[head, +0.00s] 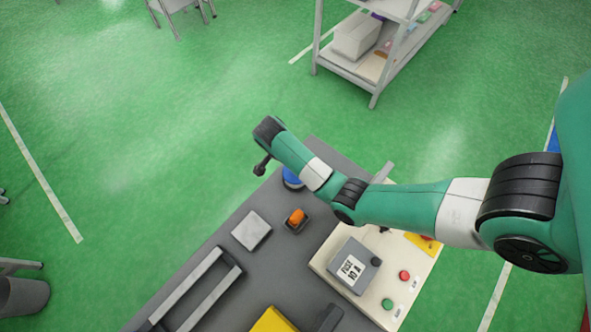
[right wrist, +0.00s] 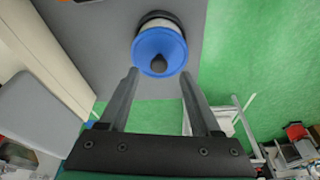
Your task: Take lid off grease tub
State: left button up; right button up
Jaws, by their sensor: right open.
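The grease tub (right wrist: 150,24) has a pale body and a dark rim around it, and stands on the grey table top. Its round blue lid (right wrist: 160,42) is on it, with a dark knob (right wrist: 159,64) in the middle. In the head view the blue lid (head: 291,179) is mostly hidden behind my right arm. My right gripper (right wrist: 158,72) is open and empty, with its fingertips near the lid's edge, one on each side in the picture. I cannot tell how far above the lid they are. In the head view the right gripper (head: 262,167) hangs at the table's far edge. My left gripper is not in view.
An orange item (head: 296,217) in a dark holder and a light grey square block (head: 251,231) stand near the tub. A grey framed rack (head: 200,292), a yellow item (head: 273,320) and a cream panel with buttons (head: 375,270) take up the nearer table. Shelving (head: 376,88) stands behind.

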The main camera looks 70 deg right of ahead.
jog(key=x, duration=0.3)
jog(key=shift+s+a+f+b, duration=0.1)
jog(key=shift+f+b, duration=0.05)
jog(key=shift+b, duration=0.2)
grip_shut()
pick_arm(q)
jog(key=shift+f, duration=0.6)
